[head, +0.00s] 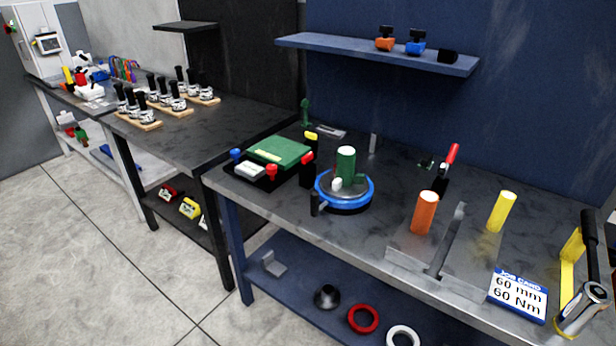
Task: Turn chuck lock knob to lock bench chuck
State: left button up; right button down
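The bench chuck (361,197) is a round unit with a blue ring and a grey top, on the dark front bench in the middle of the head view. A green cylinder (346,162) stands upright at its centre, with a smaller green piece beside it. A small white knob (337,184) shows on the chuck's top. I cannot tell which of these is the lock knob, or whether the chuck is locked. Neither of my grippers is in view.
A tray with a green block (279,151) and red and blue knobs is left of the chuck. An orange cylinder (425,212), a yellow cylinder (501,212), a job card (518,293) and what looks like a wrench (583,308) are to the right. A shelf (350,47) hangs above.

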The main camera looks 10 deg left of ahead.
aim_at(306, 160)
jog(key=i+l, duration=0.4)
jog(key=l, duration=0.25)
jog(key=i+l, duration=0.2)
jog(key=l+u, duration=0.05)
jog(key=l, duration=0.05)
